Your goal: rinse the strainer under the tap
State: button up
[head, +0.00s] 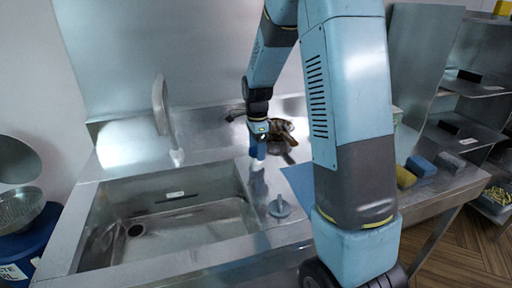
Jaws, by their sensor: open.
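My gripper (257,158) is open and hangs over the counter near the back right corner of the sink, seen small and partly end-on. The tap (162,105) is a grey curved spout standing behind the sink basin (215,213). A round metal mesh bowl, which looks like a strainer (18,208), sits on a blue drum at the left edge, well apart from my gripper. A dark brownish object (285,133) lies on the counter just behind and right of my gripper; I cannot tell what it is. No water shows from the tap.
The drum (42,240) has a white label. A small blue-grey knob-like piece (280,208) stands right of the basin. Yellow (405,178) and blue (421,166) blocks lie on the right counter, beside shelves. My arm hides the middle. The basin looks empty.

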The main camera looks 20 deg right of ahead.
jog(key=c, duration=1)
jog(key=shift+a, duration=0.15)
jog(key=shift+c, duration=0.3)
jog(key=shift+n, duration=0.3)
jog(key=n, duration=0.7)
jog(key=shift+n, duration=0.5)
jog(key=shift+r, duration=0.1)
